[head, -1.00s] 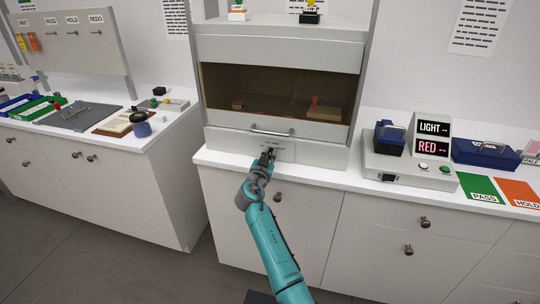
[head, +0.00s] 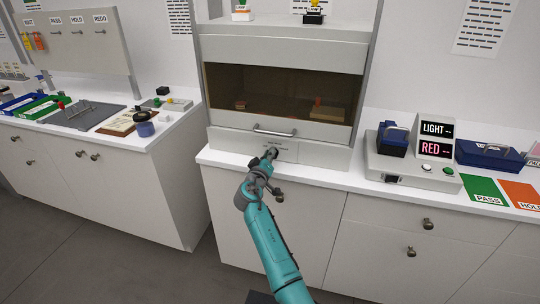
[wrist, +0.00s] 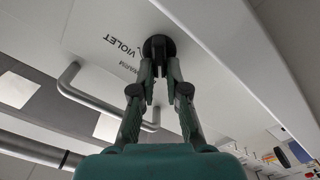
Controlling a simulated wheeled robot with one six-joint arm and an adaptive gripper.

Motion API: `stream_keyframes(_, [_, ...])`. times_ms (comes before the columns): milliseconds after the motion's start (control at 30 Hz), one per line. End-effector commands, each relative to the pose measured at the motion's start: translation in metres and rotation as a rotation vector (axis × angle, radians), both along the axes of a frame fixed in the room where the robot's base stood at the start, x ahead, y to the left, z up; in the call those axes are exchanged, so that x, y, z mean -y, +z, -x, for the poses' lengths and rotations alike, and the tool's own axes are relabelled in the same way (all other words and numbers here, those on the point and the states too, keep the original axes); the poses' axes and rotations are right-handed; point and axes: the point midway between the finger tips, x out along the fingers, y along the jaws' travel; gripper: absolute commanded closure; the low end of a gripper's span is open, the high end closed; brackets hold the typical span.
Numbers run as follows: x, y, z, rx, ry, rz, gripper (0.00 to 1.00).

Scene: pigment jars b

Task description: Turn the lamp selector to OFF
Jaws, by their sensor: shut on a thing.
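The lamp selector (wrist: 158,46) is a round dark knob on the pale panel below the cabinet window. In the wrist view my gripper (wrist: 160,72) is shut on it, with both fingertips together at the knob. The word VIOLET and a smaller label, partly cut by the angle, show on the panel to its left. No OFF mark can be read, and the knob's pointer direction cannot be told. In the head view my gripper (head: 270,155) reaches the panel and hides most of the knob.
A cabinet handle (head: 274,132) runs just above the panel; it shows beside my gripper in the wrist view (wrist: 95,100). The cabinet window (head: 280,95) is dark, with small items inside. A light box (head: 415,170) reading LIGHT and RED stands on the right counter.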

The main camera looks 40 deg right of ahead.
Motion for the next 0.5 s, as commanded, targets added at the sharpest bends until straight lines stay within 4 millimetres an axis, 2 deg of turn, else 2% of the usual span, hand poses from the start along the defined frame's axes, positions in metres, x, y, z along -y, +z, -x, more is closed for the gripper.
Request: stream_keyframes(500, [-0.0021, -0.0042, -0.0023, -0.239, 0.001, 0.186, 1.00])
